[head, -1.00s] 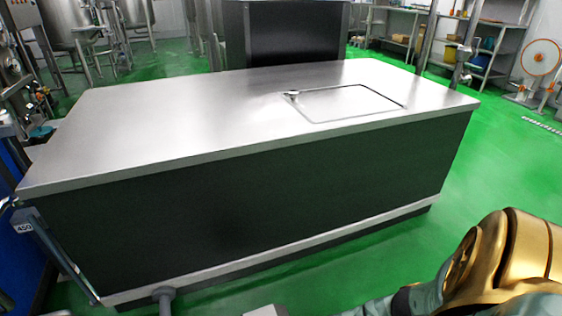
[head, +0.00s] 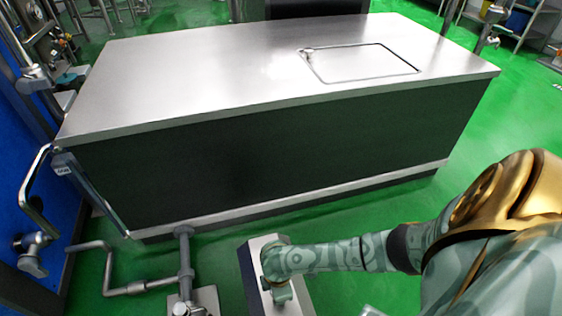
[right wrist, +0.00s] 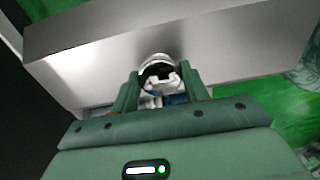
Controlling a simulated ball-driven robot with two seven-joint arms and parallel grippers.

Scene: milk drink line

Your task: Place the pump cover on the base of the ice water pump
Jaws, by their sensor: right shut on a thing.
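My right gripper (right wrist: 160,90) is shut on a white, rounded part with a dark round opening (right wrist: 157,70), which looks like the pump cover. A little blue shows just below it, between the fingers. In the head view my right arm reaches in from the right. Its gripper (head: 282,292) points down over a narrow grey-and-dark block (head: 262,243) on the floor, and the held part cannot be made out there. The pump base cannot be clearly identified; metal fittings (head: 205,300) at the bottom edge are partly cut off. My left gripper is not in view.
A long steel-topped counter (head: 200,85) with a dark front spans the middle, its top clear apart from an inset hatch (head: 365,62). Grey pipes (head: 130,286) run along the floor at left. A blue panel (head: 30,140) stands at the left. Green floor (head: 480,130) is free at right.

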